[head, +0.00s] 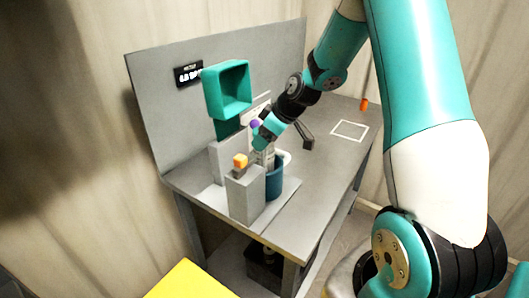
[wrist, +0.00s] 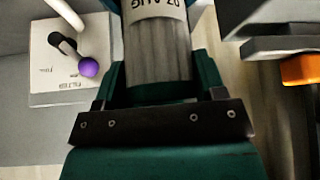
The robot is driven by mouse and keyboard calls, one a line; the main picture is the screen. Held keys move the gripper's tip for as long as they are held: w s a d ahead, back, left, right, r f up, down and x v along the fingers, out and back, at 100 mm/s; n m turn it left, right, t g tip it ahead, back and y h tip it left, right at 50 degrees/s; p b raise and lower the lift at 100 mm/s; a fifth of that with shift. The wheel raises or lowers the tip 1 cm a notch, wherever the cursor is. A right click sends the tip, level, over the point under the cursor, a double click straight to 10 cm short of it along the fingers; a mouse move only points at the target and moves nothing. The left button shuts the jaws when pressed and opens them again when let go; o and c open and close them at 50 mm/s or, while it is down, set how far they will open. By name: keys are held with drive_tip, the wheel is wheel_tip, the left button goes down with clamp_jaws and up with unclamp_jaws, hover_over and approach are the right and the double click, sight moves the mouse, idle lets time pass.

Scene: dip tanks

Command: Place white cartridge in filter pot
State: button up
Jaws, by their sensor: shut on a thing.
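My gripper (head: 262,144) is low over the front of the grey bench and is shut on the white cartridge. In the wrist view the cartridge (wrist: 157,65) is a pale grey pleated cylinder with a white printed band, between the two dark green fingers of my gripper (wrist: 158,88). In the head view the cartridge (head: 265,158) is partly hidden by the gripper. A dark blue pot (head: 275,182), likely the filter pot, stands directly below it. Blue edges show beside the cartridge's far end in the wrist view. I cannot tell how far the cartridge is inside the pot.
A grey block (head: 245,196) with an orange piece (head: 240,160) on top stands left of the pot. A purple knob (head: 255,124) is behind the gripper. A teal open box (head: 227,90) and a display (head: 188,74) are on the back panel.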

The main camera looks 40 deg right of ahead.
sight(265, 155)
drive_tip(key=shift+f+p, duration=0.45)
drive_tip(key=shift+f, duration=2.55)
drive_tip(key=shift+f, duration=0.15)
drive_tip(key=o, duration=1.3)
